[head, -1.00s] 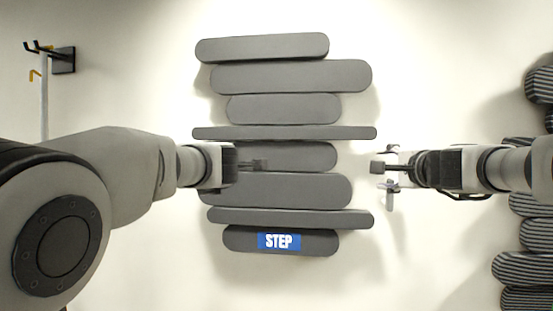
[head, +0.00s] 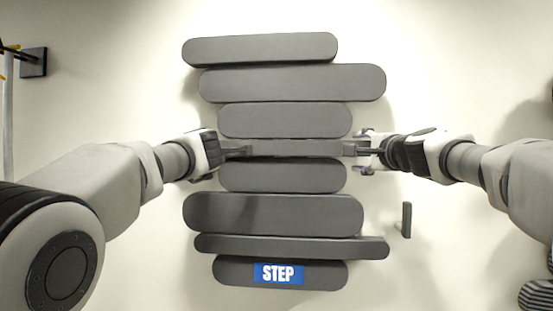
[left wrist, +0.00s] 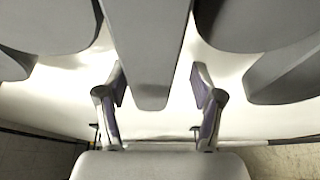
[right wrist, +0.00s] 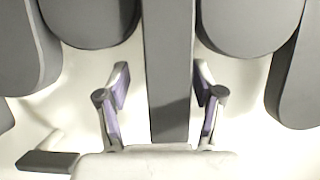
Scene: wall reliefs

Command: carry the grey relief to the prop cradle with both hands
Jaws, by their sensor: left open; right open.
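The grey relief (head: 283,120) is a stack of rounded grey slats on the wall, with a blue STEP label on the lowest slat. My left gripper (head: 237,151) is at the left end of a thin slat at mid-height. In the left wrist view, that slat's end (left wrist: 150,70) lies between the open fingers, with a gap on each side. My right gripper (head: 360,150) is at the same slat's right end. In the right wrist view, the slat (right wrist: 168,70) stands between its open fingers, gaps on both sides. The prop cradle is not recognisable in any view.
A dark wall bracket (head: 34,62) is at the upper left, beside a pale post. A small dark peg (head: 406,220) sticks out right of the relief, below my right gripper. A striped relief (head: 537,294) is partly visible at the lower right. Bare wall surrounds the grey relief.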

